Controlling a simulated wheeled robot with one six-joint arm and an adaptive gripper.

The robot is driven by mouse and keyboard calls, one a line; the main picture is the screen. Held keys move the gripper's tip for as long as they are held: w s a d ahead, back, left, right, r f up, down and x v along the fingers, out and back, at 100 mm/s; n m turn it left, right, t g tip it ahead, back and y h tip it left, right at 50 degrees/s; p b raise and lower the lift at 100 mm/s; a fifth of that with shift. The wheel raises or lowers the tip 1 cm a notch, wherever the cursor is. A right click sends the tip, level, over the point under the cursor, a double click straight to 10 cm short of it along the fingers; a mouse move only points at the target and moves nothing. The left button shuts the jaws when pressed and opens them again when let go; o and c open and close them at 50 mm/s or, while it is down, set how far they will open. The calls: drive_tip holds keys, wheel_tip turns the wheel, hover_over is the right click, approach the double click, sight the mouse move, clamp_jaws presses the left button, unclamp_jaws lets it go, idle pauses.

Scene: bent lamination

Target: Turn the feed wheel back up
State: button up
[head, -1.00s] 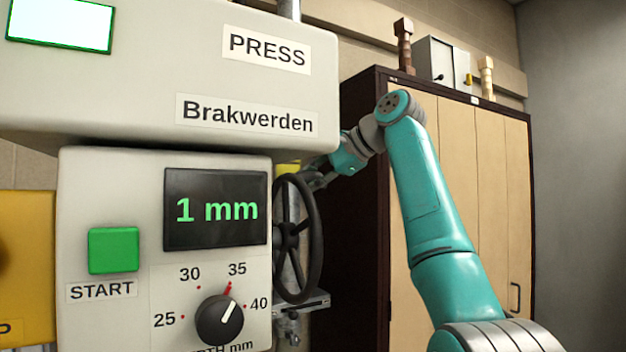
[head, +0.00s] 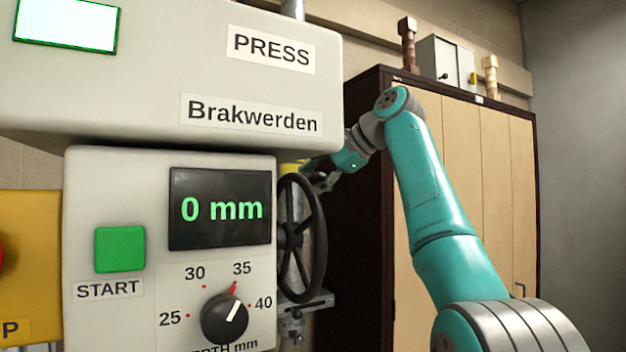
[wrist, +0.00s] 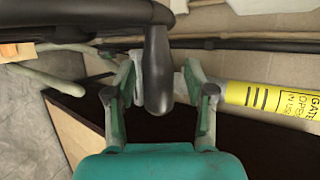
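The feed wheel (head: 300,240) is a dark spoked handwheel on the right side of the press. The display (head: 220,208) reads 0 mm in green. My gripper (head: 325,180) is at the wheel's upper right rim in the head view, small and partly hidden there. In the wrist view, the wheel's dark handle (wrist: 158,75) hangs down from the rim (wrist: 90,14) between the two fingers of my gripper (wrist: 160,82). The fingers sit close on both sides of the handle and appear shut on it.
A dark-sided cabinet (head: 465,180) stands behind my arm. A yellow labelled bar (wrist: 262,98) lies right of my fingers in the wrist view.

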drive_tip(key=v, duration=1.2)
idle(0.5)
